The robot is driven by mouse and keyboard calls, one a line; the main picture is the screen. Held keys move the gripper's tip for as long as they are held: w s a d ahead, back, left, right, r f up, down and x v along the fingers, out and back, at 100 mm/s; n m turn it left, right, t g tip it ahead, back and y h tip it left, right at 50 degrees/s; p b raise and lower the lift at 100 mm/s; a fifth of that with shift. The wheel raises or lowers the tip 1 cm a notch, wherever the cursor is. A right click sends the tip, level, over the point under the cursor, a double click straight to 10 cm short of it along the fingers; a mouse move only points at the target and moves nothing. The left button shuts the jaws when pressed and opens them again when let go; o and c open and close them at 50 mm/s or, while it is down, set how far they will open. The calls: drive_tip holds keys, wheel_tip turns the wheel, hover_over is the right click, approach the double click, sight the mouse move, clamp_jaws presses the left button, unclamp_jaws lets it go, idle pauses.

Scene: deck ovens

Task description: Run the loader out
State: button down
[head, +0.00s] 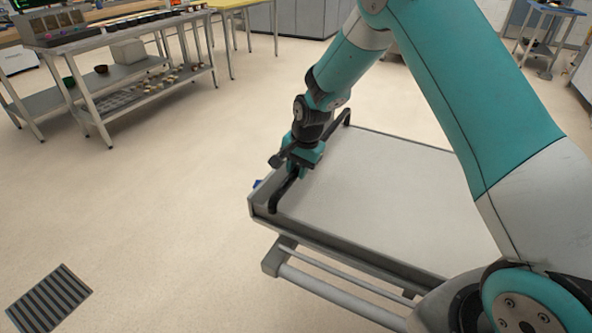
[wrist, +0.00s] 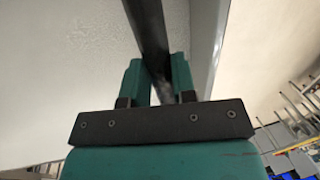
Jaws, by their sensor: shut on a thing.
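The loader (head: 385,190) is a low unit with a flat pale grey top and a grey metal frame, in the middle of the head view. A dark bar handle (head: 277,197) runs along its left end. My gripper (head: 294,172) is at that handle, with its fingers shut around the bar. In the wrist view the two teal fingers (wrist: 158,84) close on either side of the dark bar (wrist: 148,30). The loader's pale top also shows in the wrist view (wrist: 60,60). My arm hides part of the loader's far and right side.
A floor grate (head: 48,298) lies at the lower left. A grey metal table (head: 120,45) with a lower shelf and small containers stands at the upper left. A yellow-topped table (head: 235,5) stands behind it. The pale floor left of the loader is clear.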

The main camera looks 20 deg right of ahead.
drive_tip(key=shift+w+a+r, duration=0.15)
drive_tip(key=shift+w+a, duration=0.05)
drive_tip(key=c, duration=0.9)
unclamp_jaws()
drive_tip(key=shift+a, duration=0.1)
drive_tip(key=shift+c, duration=0.2)
drive_tip(key=shift+d+r, duration=0.2)
wheel_tip(320, 180, up, 16)
drive_tip(key=s+d+p, duration=0.1)
drive_tip(key=s+d, duration=0.1)
drive_tip(key=shift+s+r, duration=0.25)
drive_tip(key=shift+s, duration=0.1)
